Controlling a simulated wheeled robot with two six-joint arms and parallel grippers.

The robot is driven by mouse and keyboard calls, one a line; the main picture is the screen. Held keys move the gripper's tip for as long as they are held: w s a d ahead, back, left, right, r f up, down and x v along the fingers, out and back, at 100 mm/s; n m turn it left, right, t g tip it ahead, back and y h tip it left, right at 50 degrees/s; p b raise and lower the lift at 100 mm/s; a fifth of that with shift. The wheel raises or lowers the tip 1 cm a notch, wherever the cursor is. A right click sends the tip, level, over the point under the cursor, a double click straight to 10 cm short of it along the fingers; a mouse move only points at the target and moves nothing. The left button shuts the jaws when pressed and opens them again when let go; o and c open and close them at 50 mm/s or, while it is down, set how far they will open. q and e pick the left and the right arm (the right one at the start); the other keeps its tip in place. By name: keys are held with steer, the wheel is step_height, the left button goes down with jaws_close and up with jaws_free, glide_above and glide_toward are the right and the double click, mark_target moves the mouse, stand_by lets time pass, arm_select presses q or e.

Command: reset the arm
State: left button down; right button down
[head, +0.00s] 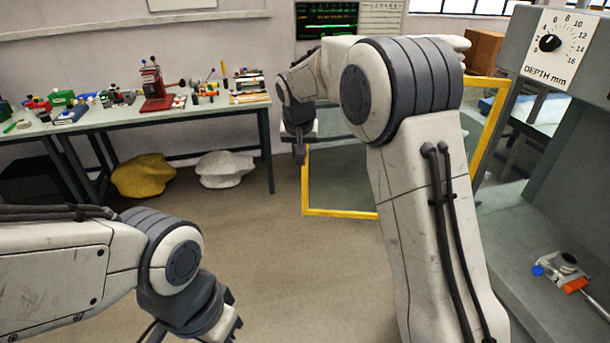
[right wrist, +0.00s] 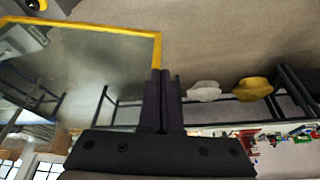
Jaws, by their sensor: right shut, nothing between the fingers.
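My right arm (head: 420,200) rises through the right half of the head view, bends at a large grey joint and reaches away to the left. My right gripper (head: 300,150) hangs at its far end, in front of the yellow frame. The right wrist view shows its two dark fingers (right wrist: 161,75) together with nothing between them. My left arm (head: 60,270) comes in low from the left. My left gripper (head: 228,328) is at the bottom edge, partly cut off, and its fingers do not show clearly.
A workbench (head: 170,113) with tools and small parts stands at the back left, with yellow (head: 143,176) and white (head: 225,170) sacks beneath. A yellow-framed panel (head: 340,213) stands behind my right arm. A grey machine with a depth dial (head: 549,43) is at right. The middle floor is clear.

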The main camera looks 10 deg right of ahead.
steer(key=s+a+r+n+g+y+b, duration=0.1)
steer(key=s+a+n, duration=0.1)
steer(key=s+a, duration=0.5)
steer(key=s+a+r+n+g+y+b, duration=0.1)
steer(key=s+a+n, duration=0.25)
steer(key=s, duration=0.65)
steer(key=s+f+n+g, duration=0.1)
steer(key=s+f, duration=0.3)
steer(key=s, duration=0.8)
steer(key=s+f+n+g, duration=0.1)
steer(key=s+f+n, duration=0.3)
steer(key=s, duration=0.7)
steer(key=shift+s+a, duration=0.25)
steer(key=shift+s, duration=0.1)
steer(key=shift+a, duration=0.1)
